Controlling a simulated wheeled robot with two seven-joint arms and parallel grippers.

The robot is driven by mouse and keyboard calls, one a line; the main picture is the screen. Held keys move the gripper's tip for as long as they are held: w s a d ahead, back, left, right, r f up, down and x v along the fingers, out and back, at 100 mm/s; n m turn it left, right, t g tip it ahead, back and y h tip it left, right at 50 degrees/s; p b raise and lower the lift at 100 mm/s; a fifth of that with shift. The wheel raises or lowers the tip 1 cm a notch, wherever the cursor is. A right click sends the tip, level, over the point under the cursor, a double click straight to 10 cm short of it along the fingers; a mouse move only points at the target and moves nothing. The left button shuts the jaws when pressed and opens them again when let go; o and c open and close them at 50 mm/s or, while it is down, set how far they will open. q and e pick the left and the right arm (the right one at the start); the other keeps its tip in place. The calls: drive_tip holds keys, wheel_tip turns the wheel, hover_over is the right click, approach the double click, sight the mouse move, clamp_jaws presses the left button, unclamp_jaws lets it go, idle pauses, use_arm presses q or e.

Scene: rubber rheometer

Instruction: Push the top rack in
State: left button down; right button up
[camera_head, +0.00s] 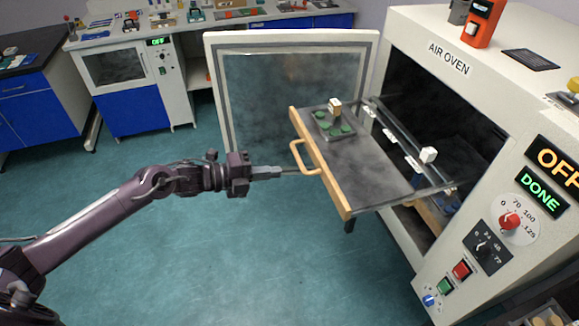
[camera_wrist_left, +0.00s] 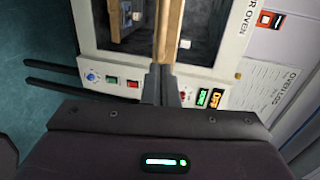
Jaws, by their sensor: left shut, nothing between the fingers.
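The top rack (camera_head: 375,180) is a dark shelf with a wooden front edge and a wooden handle (camera_head: 297,156). It sticks out of the air oven (camera_head: 437,103), whose door (camera_head: 222,95) stands open. A dark plate (camera_head: 345,136) with several green discs and a small block lies on the rack. My left gripper (camera_head: 288,171) is shut and empty, with its tips at the rack's front by the handle; whether they touch is hard to tell. In the left wrist view the fingers (camera_wrist_left: 160,85) point at the wooden front edge (camera_wrist_left: 169,32). My right gripper is not in view.
A white block (camera_head: 428,155) sits near the rack's right side. A lower wooden-edged rack (camera_head: 428,212) shows inside the oven. The oven's control panel (camera_head: 500,235) is at right. A bench (camera_head: 130,62) stands at the back left. Open floor lies below the rack.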

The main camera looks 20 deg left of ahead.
sight(302, 169)
use_arm(q)
drive_tip(key=x, duration=0.2)
drive_tip(key=p+x, duration=0.1)
drive_tip(key=x, duration=0.1)
drive_tip(key=shift+d+r, duration=0.2)
drive_tip(key=shift+w+d+f+p, duration=0.25)
drive_tip(key=shift+d+f+p, duration=0.05)
drive_tip(key=shift+d, duration=0.05)
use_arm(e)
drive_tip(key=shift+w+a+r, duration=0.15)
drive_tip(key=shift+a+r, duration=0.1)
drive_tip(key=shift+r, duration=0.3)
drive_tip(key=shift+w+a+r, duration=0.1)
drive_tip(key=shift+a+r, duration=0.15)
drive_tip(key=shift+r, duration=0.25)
